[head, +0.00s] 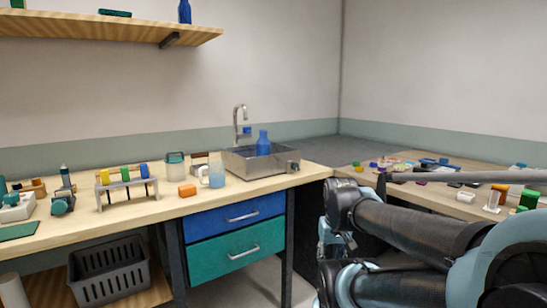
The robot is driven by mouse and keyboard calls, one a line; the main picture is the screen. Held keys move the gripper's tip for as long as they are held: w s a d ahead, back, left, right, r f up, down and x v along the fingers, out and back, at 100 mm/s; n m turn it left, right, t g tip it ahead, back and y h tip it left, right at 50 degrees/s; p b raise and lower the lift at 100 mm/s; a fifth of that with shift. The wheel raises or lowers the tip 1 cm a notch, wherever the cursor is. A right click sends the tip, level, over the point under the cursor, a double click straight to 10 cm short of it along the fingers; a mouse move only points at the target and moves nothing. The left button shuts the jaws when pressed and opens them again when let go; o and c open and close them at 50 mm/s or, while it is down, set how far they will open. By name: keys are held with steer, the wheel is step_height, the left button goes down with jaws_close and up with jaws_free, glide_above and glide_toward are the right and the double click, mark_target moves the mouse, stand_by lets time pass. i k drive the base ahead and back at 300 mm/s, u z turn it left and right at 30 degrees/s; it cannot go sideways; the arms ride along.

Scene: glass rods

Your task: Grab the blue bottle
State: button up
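A blue bottle (263,145) stands upright at the metal sink (247,162), its lower end hidden by the sink's front wall. A second blue bottle (184,12) stands on the wooden wall shelf at the top, cut off by the frame edge. My arm fills the lower right, well apart from both bottles. I cannot make out my gripper's fingers.
A tap (241,125) rises behind the sink. The right bench (410,195) is cluttered with small items.

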mark_target(262, 145)
steer(key=i, duration=1)
